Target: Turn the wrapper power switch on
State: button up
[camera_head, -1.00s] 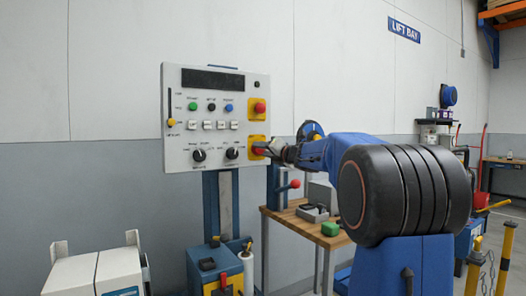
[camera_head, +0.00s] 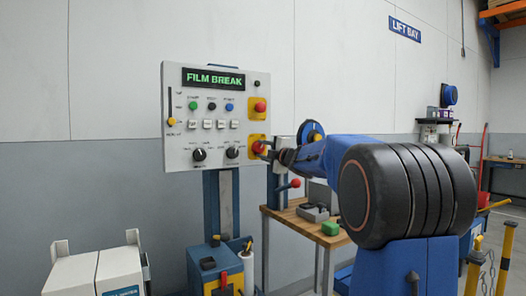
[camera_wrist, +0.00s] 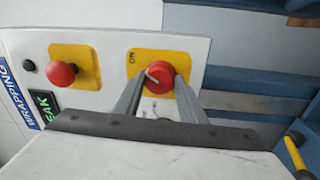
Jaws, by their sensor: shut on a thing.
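The wrapper power switch is a red round knob (camera_head: 257,147) on a yellow plate at the lower right of the white control panel (camera_head: 180,150). In the wrist view the knob (camera_wrist: 160,70) has a white pointer line slanting toward its upper left, on the side of the ON label (camera_wrist: 131,57). My gripper (camera_head: 264,149) reaches it from the right; in the wrist view its two fingers (camera_wrist: 159,82) lie on either side of the knob, shut on it. The panel's display (camera_head: 213,79) is lit and reads FILM BREAK in green.
A red mushroom button (camera_head: 260,106) on another yellow plate is above the switch. Two black knobs (camera_head: 199,155) and several small buttons are to its left. A wooden table (camera_head: 300,222) with a green block (camera_head: 330,228) stands at lower right, below my arm.

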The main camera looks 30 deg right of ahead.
jog(key=shift+f+m, duration=0.1)
jog(key=shift+m, duration=1.2)
jog(key=o, duration=1)
jog(key=shift+o, duration=0.2)
jog(key=shift+s, duration=0.1)
jog(key=s+f, duration=0.1)
jog(key=s, duration=1.6)
jog(key=shift+d+f, duration=0.3)
jog(key=shift+s, duration=0.1)
